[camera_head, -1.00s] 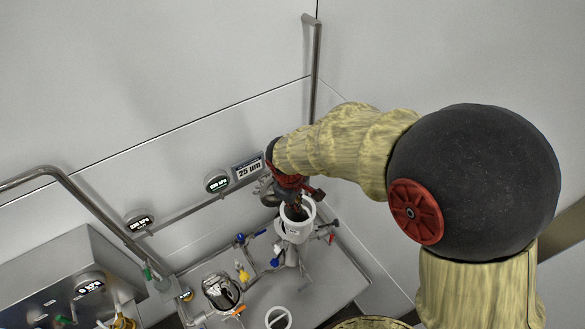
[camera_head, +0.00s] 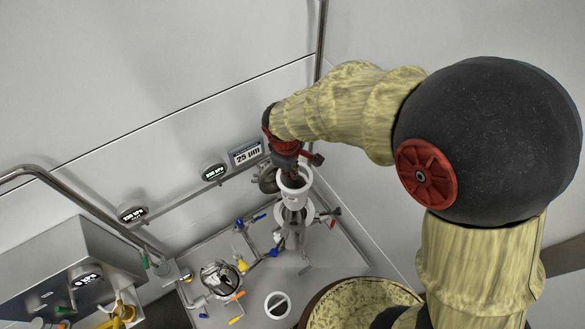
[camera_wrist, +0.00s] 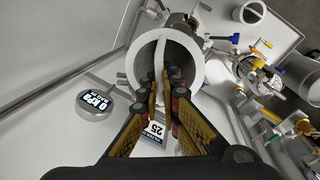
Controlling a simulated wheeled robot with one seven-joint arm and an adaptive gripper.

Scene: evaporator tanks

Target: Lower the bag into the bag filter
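The white bag (camera_head: 293,193) with a round open top hangs in my gripper (camera_head: 290,170) in the head view. It is roughly upright. Below it shows a wider white rim (camera_head: 309,212), which looks like the bag filter's mouth; the bag hides part of it, and I cannot tell whether the bag's lower end is inside. In the wrist view, my gripper (camera_wrist: 166,88) has its fingers on both sides of a handle strip across the open top of the bag (camera_wrist: 200,65), and appears shut on it.
A plate reading 25 µm (camera_head: 247,153) and a round gauge (camera_head: 214,171) are on the wall rail close to my gripper. Valves (camera_head: 240,223) and a round vessel (camera_head: 220,280) stand at lower left. A vertical pipe (camera_head: 319,45) runs up the corner.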

